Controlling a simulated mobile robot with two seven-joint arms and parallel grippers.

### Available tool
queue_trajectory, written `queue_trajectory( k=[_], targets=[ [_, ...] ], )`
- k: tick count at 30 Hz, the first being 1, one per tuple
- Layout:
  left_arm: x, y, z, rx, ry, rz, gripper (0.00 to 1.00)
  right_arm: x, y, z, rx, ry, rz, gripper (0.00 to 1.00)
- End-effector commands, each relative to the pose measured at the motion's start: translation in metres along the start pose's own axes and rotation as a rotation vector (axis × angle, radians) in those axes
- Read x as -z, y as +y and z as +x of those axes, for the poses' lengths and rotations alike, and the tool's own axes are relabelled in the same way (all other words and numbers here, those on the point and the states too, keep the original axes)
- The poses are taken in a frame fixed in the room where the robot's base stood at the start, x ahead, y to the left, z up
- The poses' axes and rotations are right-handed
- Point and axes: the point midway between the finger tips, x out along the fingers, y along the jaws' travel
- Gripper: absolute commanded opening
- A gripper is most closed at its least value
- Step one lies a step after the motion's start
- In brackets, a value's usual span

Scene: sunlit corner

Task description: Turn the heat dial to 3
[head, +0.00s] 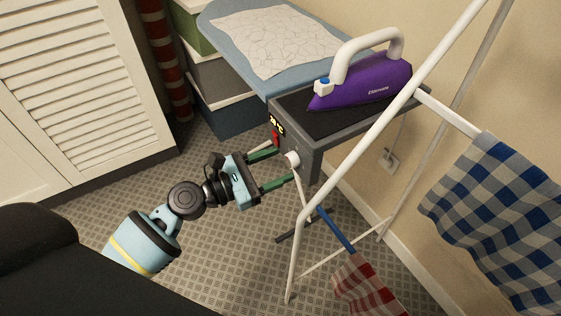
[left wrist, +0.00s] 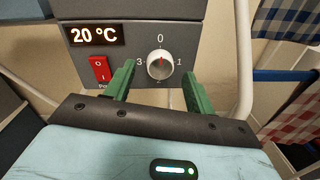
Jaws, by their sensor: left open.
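The heat dial (left wrist: 159,66) is a pale round knob on the grey front panel (left wrist: 206,42) of the ironing station. Its red mark points up at 0. The numeral 3 is left of it and 1 right; the mark below is mostly hidden. In the head view the dial (head: 292,159) faces my left gripper (head: 284,164). The gripper is open, with one green finger on each side of the dial. In the left wrist view the gripper (left wrist: 162,76) shows gaps between both fingers and the knob. My right gripper is not in view.
A display (left wrist: 95,35) reads 20 °C above a red switch (left wrist: 99,68). A purple iron (head: 365,85) rests on the station top. A white drying rack (head: 375,125) with checked cloths (head: 500,205) stands close on the right. Floor (head: 215,265) is open below my gripper.

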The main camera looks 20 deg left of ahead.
Motion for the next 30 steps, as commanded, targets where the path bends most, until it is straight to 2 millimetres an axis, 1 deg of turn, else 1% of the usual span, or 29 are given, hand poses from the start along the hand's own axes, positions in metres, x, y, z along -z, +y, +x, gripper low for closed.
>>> queue_trajectory(
  k=[1, 5, 14, 17, 24, 25, 30],
  targets=[
    [-0.001, 0.001, 0.006, -0.001, -0.001, 0.0, 0.55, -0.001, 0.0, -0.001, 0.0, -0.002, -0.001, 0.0],
    [0.0, 0.0, 0.014, -0.001, -0.001, 0.0, 0.55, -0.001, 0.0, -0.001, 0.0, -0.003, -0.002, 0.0],
    [0.0, 0.0, 0.016, 0.0, 0.001, 0.001, 0.55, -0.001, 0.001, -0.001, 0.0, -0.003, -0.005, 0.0],
    [0.0, 0.0, 0.016, 0.0, 0.001, 0.001, 0.43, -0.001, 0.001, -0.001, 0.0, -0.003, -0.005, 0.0],
    [0.0, 0.0, 0.016, 0.0, 0.001, 0.001, 0.12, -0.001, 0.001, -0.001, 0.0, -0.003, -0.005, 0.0],
    [0.0, 0.0, 0.016, 0.0, 0.001, 0.001, 0.1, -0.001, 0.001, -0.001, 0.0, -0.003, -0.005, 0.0],
    [0.0, 0.0, 0.016, 0.0, 0.001, 0.01, 0.1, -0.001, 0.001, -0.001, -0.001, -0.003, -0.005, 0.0]
  ],
)
